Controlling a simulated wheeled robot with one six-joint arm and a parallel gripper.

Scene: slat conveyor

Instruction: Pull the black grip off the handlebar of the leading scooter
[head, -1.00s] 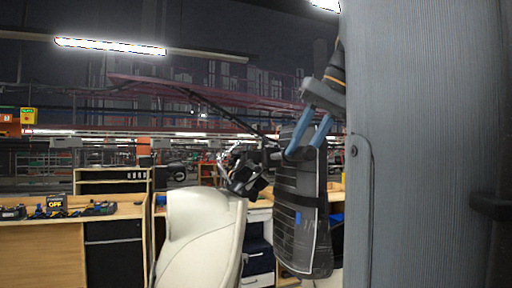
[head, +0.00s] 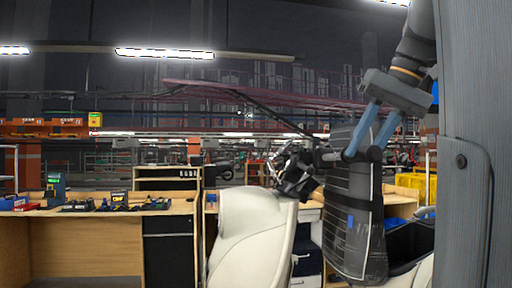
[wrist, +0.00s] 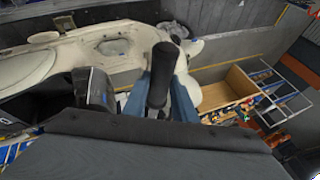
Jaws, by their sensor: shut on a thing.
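The leading scooter has a cream body (head: 250,240) and a dark wrapped front (head: 352,225), in the middle of the head view. Its handlebar runs across above the wrapped part. My gripper (head: 365,152) comes down from the upper right, its blue fingers around the black grip (head: 332,157) at the handlebar's right end. In the wrist view, the black grip (wrist: 161,72) stands between the two blue fingers, which are shut on it. Cream scooter panels (wrist: 120,30) lie beyond it. Whether the grip has slid along the bar cannot be told.
A wooden workbench (head: 95,225) with tools and small boxes stands at the left. A large grey column (head: 470,60) fills the right edge. Yellow bins (head: 412,184) stand behind the gripper. A wooden bench also shows in the wrist view (wrist: 226,88).

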